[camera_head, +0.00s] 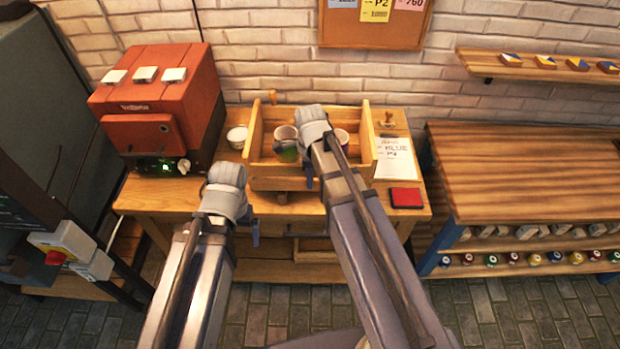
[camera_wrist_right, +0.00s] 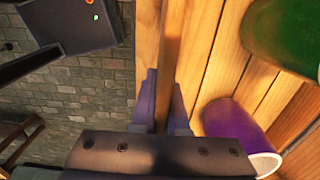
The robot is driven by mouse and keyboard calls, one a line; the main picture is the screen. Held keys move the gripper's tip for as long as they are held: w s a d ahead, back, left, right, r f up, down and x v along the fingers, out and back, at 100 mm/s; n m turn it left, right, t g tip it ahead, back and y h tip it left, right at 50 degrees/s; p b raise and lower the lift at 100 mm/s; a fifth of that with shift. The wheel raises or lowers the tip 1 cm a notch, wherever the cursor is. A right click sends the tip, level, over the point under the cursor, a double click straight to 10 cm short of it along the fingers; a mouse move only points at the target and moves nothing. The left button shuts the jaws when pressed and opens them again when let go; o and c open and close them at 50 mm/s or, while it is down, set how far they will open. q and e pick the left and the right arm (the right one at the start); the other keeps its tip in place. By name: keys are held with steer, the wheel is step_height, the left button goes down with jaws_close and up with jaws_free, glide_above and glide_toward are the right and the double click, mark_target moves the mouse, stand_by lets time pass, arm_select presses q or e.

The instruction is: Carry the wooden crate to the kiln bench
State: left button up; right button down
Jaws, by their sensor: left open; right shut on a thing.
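The wooden crate (camera_head: 277,182) stands on a wooden bench (camera_head: 160,197) in the head view, with cups inside, one of them green (camera_head: 288,152). My right gripper (camera_head: 310,181) is at the crate's front wall. In the right wrist view its fingers (camera_wrist_right: 164,88) are shut on the crate's wall (camera_wrist_right: 171,35), with a purple cup (camera_wrist_right: 228,122) and a green cup (camera_wrist_right: 288,32) to the right. My left gripper (camera_head: 255,235) is open and empty in front of the bench, apart from the crate. My right arm hides part of the crate.
A red kiln-like box (camera_head: 150,92) stands left of the crate, with a white bowl (camera_head: 237,138) between them. A paper sheet (camera_head: 395,158) and a red pad (camera_head: 406,198) lie to the right. The right-hand bench (camera_head: 530,170) has a clear top.

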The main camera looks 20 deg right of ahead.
steer(key=shift+f, duration=0.25)
steer(key=c, duration=1.1)
jaws_free()
steer(key=shift+s+r, duration=0.1)
steer(key=shift+o, duration=0.8)
